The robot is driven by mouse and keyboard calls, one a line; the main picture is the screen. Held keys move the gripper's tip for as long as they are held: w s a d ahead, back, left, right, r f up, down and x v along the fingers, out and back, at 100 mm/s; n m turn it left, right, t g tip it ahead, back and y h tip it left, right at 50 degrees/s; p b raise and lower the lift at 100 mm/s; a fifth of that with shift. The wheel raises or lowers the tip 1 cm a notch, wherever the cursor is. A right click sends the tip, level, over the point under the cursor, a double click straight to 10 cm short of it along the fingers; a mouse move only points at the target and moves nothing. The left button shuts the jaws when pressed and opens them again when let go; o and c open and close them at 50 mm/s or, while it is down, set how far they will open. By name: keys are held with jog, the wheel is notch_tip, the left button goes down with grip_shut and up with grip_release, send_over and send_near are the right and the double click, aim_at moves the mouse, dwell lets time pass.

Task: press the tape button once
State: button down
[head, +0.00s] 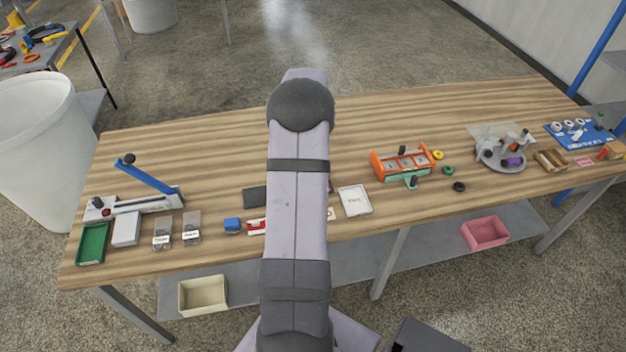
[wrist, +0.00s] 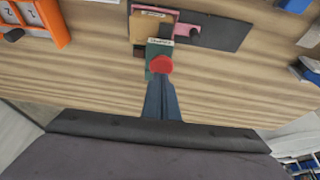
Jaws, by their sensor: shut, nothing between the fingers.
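In the wrist view, a round red button (wrist: 162,65) shows at the front of a small dark green block (wrist: 152,52) with a white label too small to read. I cannot tell from the label whether this is the tape button. My gripper (wrist: 161,82) is shut and empty. Its dark fingers line up with the red button and their tips appear close to its edge. I cannot tell whether they touch it. In the head view my arm hides the gripper, the button and the block.
A pink and tan labelled box (wrist: 152,25) and a dark mat (wrist: 215,31) lie beyond the green block. An orange-framed device (head: 403,162) stands right of my arm on the wooden table (head: 220,165). A blue-levered device (head: 140,195) stands far left. The table behind is mostly clear.

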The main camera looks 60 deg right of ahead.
jog(key=shift+f+b, duration=1.1)
jog(key=shift+f, duration=0.35)
jog(key=shift+s+a+r, duration=0.1)
jog(key=shift+r+p, duration=2.75)
jog(key=shift+r, duration=1.25)
